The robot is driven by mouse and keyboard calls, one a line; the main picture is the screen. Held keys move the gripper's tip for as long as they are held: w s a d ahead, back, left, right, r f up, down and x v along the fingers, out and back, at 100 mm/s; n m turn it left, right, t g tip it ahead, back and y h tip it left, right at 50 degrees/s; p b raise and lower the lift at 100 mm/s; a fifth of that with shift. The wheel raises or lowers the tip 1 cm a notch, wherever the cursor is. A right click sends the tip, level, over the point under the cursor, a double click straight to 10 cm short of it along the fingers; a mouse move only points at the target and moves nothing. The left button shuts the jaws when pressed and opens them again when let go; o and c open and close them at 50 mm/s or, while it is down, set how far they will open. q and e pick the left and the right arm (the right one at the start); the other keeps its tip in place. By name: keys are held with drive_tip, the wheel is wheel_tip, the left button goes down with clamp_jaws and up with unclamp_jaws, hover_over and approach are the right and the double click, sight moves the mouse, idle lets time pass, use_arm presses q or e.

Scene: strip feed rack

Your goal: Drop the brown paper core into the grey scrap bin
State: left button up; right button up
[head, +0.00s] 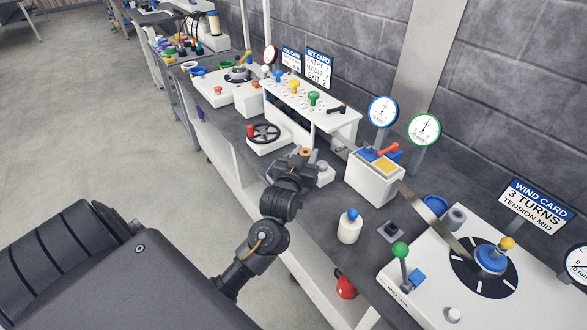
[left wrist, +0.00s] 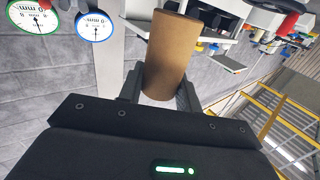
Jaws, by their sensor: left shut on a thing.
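The brown paper core (left wrist: 171,55) is an upright-looking open tube in the left wrist view, between the two fingers of my left gripper (left wrist: 160,95). The gripper is shut on it. In the head view my left gripper (head: 303,160) is over the bench edge, left of the white box with the red lever, and only a small brown end of the core (head: 305,152) shows. I cannot make out a grey scrap bin in either view. My right gripper is not in view.
A white bottle with a blue cap (head: 350,226) stands on the dark bench near the front edge. The white box (head: 373,181), winding unit (head: 437,297) and valve panel (head: 300,104) crowd the bench. A red object (head: 345,287) is below the edge. Open floor (head: 90,150) lies left.

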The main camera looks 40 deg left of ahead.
use_arm(q)
drive_tip(key=w+a+r+n+g+y+p, duration=0.1)
drive_tip(key=w+a+r+n+y+p, duration=0.15)
drive_tip(key=a, duration=0.65)
wheel_tip(320, 180, down, 6)
drive_tip(key=b, duration=0.7)
drive_tip(key=shift+w+a+y, duration=0.15)
drive_tip(key=shift+a+y, duration=0.1)
drive_tip(key=shift+y, duration=0.1)
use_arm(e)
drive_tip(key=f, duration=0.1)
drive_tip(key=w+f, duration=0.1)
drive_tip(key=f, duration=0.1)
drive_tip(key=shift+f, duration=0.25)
use_arm(q)
drive_tip(key=shift+f, duration=0.1)
drive_tip(key=o, duration=1.1)
drive_tip(key=shift+c, duration=0.2)
drive_tip(key=b+v, duration=0.1)
drive_tip(key=v, duration=1)
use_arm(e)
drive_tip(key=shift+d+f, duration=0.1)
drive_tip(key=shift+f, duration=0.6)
